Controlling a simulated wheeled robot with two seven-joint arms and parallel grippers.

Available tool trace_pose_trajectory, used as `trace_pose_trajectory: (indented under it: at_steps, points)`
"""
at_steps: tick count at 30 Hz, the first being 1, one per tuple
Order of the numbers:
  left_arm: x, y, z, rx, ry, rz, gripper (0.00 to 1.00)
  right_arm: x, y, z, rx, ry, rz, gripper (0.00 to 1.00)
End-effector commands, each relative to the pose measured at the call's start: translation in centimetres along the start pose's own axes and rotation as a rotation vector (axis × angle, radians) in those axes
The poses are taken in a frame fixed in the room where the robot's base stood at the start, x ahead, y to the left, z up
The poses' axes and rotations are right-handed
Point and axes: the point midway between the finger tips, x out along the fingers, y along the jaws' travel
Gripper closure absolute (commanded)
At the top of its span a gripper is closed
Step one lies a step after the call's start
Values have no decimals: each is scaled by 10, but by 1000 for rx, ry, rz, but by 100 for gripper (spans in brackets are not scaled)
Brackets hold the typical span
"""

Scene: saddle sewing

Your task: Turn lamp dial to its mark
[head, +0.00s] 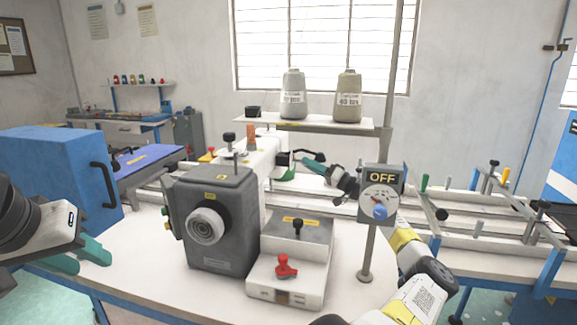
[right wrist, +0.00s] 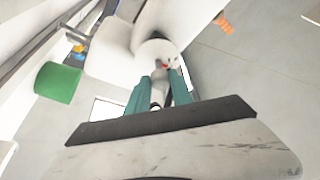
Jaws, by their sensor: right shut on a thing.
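My right gripper (head: 308,164) reaches past the OFF sign to the far end of the white sewing machine (head: 262,160). In the right wrist view its teal fingers (right wrist: 166,80) are shut on a small grey knob (right wrist: 158,82). The knob sits in front of a round white dial face (right wrist: 157,52) with a small red mark. I take this for the lamp dial; the fingers partly hide it, and I cannot tell whether knob and mark line up. My left gripper (head: 88,258) is open and empty at the left, away from the machine.
An OFF sign (head: 383,178) with a blue knob (head: 380,212) stands on a post beside my right arm. A grey motor housing (head: 215,215) and a box with a red handle (head: 286,267) stand in front. Two thread cones (head: 293,95) (head: 347,97) are on the shelf behind.

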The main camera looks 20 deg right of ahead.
Motion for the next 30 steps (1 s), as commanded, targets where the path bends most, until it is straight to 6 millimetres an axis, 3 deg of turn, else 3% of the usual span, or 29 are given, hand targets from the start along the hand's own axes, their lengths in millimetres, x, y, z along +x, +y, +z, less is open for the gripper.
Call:
trace_pose_trajectory:
  at_steps: [12, 23, 24, 27, 30]
  points:
    - [0, 0, 0, 0, 0, 0, 64, 0, 5, 0, -298, -2, -121, 100]
    - [0, 0, 0, 0, 0, 0, 64, 0, 5, 0, -332, 0, -136, 100]
    - [0, 0, 0, 0, 0, 0, 64, 0, 5, 0, -331, 0, -136, 71]
    - [0, 0, 0, 0, 0, 0, 64, 0, 5, 0, -331, 0, -136, 52]
    - [0, 0, 0, 0, 0, 0, 64, 0, 4, 0, -331, 0, -136, 51]
